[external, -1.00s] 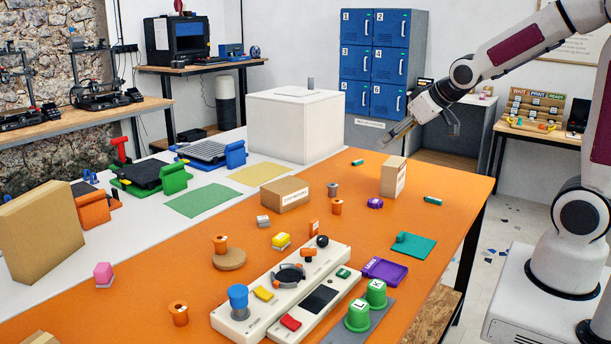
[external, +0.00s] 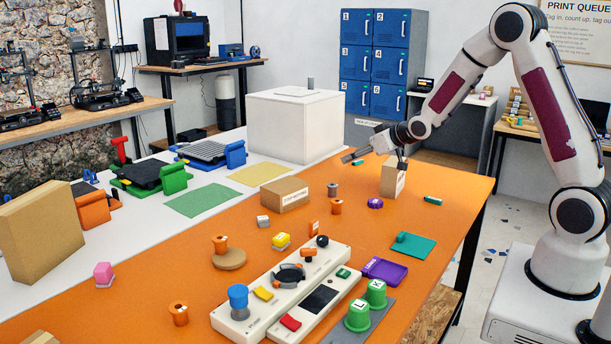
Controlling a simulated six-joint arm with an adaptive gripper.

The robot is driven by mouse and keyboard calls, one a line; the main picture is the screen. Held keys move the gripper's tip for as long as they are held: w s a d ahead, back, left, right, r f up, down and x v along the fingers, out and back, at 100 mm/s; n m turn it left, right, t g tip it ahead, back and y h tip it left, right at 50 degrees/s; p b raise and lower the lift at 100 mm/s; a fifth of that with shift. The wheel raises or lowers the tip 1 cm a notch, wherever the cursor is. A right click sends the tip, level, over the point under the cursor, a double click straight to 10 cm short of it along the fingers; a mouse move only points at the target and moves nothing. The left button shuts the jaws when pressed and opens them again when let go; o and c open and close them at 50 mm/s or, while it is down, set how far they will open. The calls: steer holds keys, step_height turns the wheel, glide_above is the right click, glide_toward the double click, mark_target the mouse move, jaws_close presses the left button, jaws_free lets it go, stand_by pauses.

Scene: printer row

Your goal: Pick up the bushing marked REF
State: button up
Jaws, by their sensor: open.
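Several small flanged spool-like bushings stand on the orange table: an orange bushing (external: 336,207), a grey bushing (external: 332,190) just behind it, an orange bushing (external: 178,313) at the front left, and an orange bushing (external: 220,243) on a round brown disc. I cannot read REF on any of them. A small orange piece (external: 314,228) near the middle has a pale mark too small to read. My gripper (external: 377,160) is open and empty, above the far part of the table. One finger points left; the other hangs in front of or close to a cardboard box's top.
The tan cardboard box (external: 392,178) stands under my gripper. A low labelled box (external: 285,194) lies left of the bushing pair. A white control panel (external: 290,288), green knobs (external: 376,293) and a purple tray (external: 385,271) fill the front. A white cabinet (external: 295,124) stands behind.

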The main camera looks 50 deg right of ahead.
steer(key=t, duration=0.2)
glide_toward(336, 186)
steer(key=w, duration=0.2)
steer(key=w+d, duration=0.1)
steer(key=w, duration=0.1)
steer(key=shift+d+r, duration=0.2)
steer(key=shift+w+d+f+y, duration=0.1)
steer(key=shift+d+f+y, duration=0.15)
steer(key=shift+f, duration=0.35)
steer(key=shift+w, duration=0.1)
steer(key=shift+x, duration=1.15)
steer(key=shift+a+f, duration=0.1)
steer(key=shift+a, duration=0.05)
steer(key=shift+w+a+f, duration=0.1)
steer(key=shift+w+f, duration=0.4)
steer(key=shift+w, duration=0.2)
steer(key=shift+w+a+f, duration=0.1)
steer(key=shift+w+f, duration=0.35)
steer(key=shift+w, duration=0.25)
steer(key=shift+x, duration=0.95)
